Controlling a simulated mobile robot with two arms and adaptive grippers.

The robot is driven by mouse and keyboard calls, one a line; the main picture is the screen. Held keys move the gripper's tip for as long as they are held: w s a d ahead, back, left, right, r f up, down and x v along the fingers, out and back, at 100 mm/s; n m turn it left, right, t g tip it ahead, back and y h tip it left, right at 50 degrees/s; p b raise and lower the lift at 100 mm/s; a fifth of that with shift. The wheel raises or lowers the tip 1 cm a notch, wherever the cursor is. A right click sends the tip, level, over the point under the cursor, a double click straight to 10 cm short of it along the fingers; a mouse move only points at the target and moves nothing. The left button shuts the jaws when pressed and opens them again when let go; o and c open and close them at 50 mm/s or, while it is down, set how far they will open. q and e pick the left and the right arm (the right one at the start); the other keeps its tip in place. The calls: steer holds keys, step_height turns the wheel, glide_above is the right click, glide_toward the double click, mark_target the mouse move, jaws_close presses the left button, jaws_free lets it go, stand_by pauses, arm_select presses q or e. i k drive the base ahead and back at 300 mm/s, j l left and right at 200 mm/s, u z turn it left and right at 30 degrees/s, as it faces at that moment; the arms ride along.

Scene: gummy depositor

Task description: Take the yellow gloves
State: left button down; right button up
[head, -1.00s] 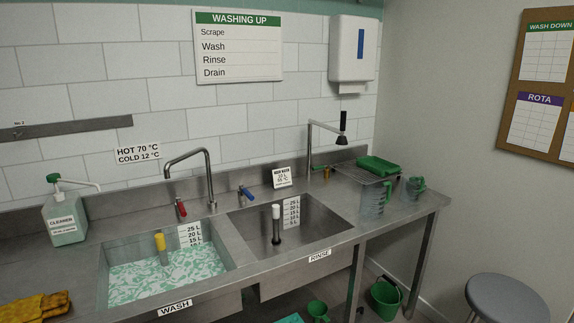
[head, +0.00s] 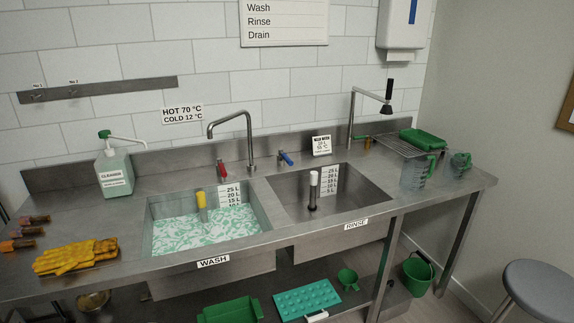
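The yellow gloves (head: 76,257) lie flat, one on the other or close together, on the steel counter at the left of the head view. They are left of the wash sink (head: 262,210) and in front of the cleaner bottle (head: 114,174). Nothing covers them. Neither of my grippers shows in the head view.
Several brown-handled tools (head: 22,236) lie left of the gloves. The wash sink holds foamy water; the rinse sink (head: 365,207) looks empty. A green tray (head: 230,310) and a teal mat (head: 308,298) sit on the lower shelf.

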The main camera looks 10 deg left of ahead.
mark_target(73, 256)
steer(key=u, duration=1.65)
